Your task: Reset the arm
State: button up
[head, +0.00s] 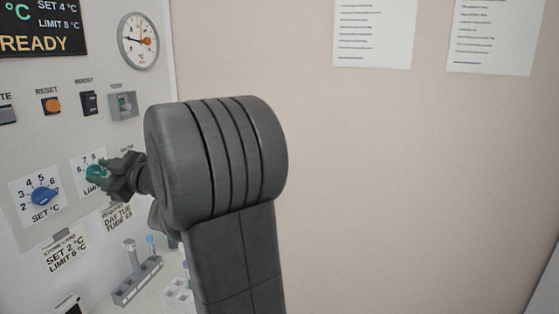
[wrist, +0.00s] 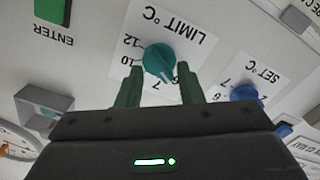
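My arm reaches across the head view to the white control panel (head: 110,85) at the left. My gripper (head: 112,173) is at the teal LIMIT knob (head: 95,171), partly hidden behind my arm's large grey joint. In the wrist view my gripper (wrist: 160,82) has its two green fingers apart, with the teal LIMIT knob (wrist: 158,62) in the gap near the fingertips. Space shows on both sides of the knob, so the fingers do not seem to clamp it. Whether one touches it is hard to tell.
The blue SET knob (head: 44,196) is left of the LIMIT knob. Above are an orange RESET button (head: 52,106), a dial gauge (head: 138,41) and a display (head: 43,28) reading READY, SET 4 °C, LIMIT 8 °C.

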jog(key=m+p, duration=0.1)
jog(key=m, duration=0.1)
jog(key=m+p, duration=0.4)
jog(key=shift+w+r, duration=0.15)
jog(key=shift+r, duration=0.15)
jog(key=m+p, duration=0.2)
jog(key=m, duration=0.1)
jog(key=shift+w+d+f, duration=0.1)
jog(key=shift+f, duration=0.05)
jog(key=shift+f+m, duration=0.1)
jog(key=shift+m, duration=0.3)
